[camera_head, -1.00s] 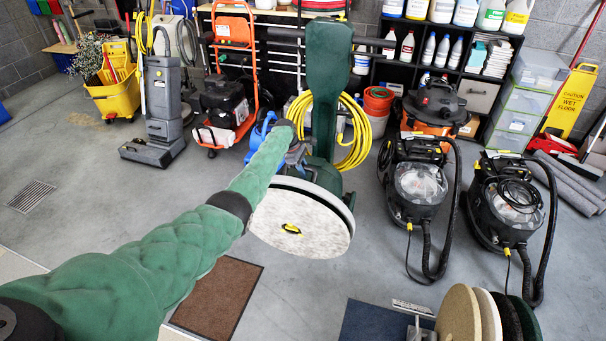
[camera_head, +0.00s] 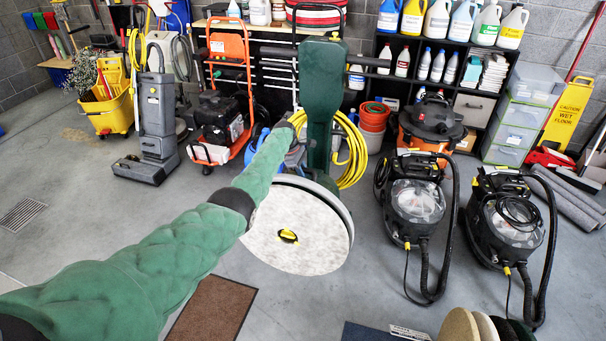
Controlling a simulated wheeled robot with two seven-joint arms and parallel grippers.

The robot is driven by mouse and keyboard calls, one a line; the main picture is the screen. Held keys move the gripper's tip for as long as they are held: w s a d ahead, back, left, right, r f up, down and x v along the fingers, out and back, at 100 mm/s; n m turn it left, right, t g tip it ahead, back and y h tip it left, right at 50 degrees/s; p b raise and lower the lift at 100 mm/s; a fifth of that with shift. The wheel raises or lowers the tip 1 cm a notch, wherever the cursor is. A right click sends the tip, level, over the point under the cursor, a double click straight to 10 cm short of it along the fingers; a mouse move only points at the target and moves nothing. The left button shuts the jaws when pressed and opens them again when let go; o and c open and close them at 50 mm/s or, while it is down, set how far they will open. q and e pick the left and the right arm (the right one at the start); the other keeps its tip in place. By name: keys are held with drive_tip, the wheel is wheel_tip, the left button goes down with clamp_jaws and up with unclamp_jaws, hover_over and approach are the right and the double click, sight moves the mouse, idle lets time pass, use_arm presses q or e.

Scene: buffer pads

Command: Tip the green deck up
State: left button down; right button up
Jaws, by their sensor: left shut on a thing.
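The floor machine's green deck (camera_head: 324,181) is tilted, with its round underside facing me. My left gripper (camera_head: 297,138) is at the far end of my green-sleeved arm, beside the housing and above the pad. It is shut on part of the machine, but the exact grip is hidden. My right gripper is out of view.
Two black vacuums (camera_head: 415,205) stand to the right. A coiled yellow hose (camera_head: 352,150) is behind the machine. Several round pads (camera_head: 460,326) stand at the bottom right, and a brown mat (camera_head: 212,308) lies below. The floor on the left is mostly clear.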

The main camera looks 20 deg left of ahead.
use_arm(q)
drive_tip(key=c, duration=1.5)
unclamp_jaws()
